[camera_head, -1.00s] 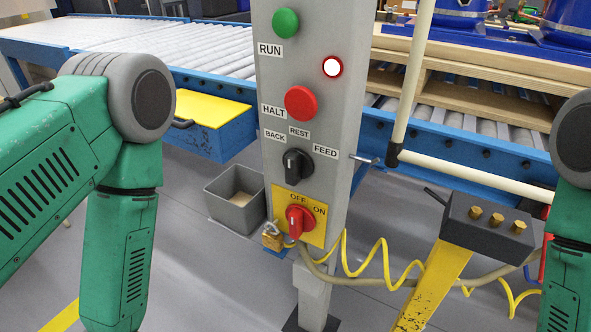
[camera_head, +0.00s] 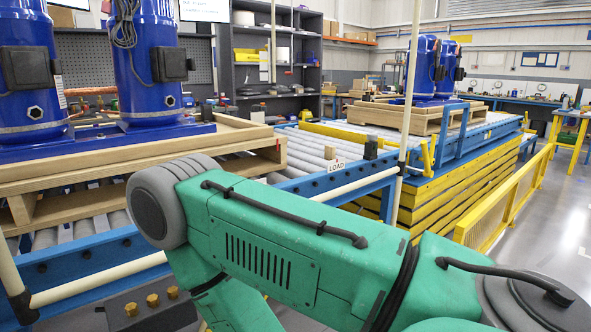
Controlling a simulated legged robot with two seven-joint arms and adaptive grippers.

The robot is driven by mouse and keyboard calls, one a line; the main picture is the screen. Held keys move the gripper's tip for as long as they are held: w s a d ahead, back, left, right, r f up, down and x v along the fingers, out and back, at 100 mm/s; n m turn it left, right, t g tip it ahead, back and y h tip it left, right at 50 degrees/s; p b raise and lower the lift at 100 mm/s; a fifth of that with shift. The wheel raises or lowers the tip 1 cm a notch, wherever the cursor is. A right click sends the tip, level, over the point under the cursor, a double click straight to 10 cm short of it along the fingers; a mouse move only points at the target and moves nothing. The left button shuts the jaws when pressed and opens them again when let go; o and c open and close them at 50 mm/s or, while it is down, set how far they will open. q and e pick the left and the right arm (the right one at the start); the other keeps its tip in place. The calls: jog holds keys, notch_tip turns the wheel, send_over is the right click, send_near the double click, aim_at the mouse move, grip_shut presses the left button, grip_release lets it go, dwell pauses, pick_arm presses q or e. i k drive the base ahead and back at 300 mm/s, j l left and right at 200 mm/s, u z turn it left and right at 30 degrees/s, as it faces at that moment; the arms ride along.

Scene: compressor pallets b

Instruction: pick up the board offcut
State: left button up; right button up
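I cannot make out the board offcut in the current head view. My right arm, green with grey joints, comes in from the lower right and crosses the front of the picture. Its gripper is out of the picture. My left arm and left gripper are not in view. The arm hides the floor and part of the conveyor behind it.
Blue compressors (camera_head: 158,65) stand on a wooden pallet (camera_head: 225,150) on the roller conveyor (camera_head: 308,150) at left. A cream rail (camera_head: 411,85) rises in front. A yellow-and-blue lift (camera_head: 445,185) and a yellow barrier (camera_head: 515,200) stand right. Open floor (camera_head: 570,220) lies beyond.

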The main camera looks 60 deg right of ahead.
aim_at(330, 154)
jog(key=k+l+z, duration=0.1)
jog(key=z, duration=1.2)
jog(key=j+z, duration=0.2)
jog(key=z, duration=0.6)
jog(key=i, duration=0.2)
jog(key=l+z, duration=0.05)
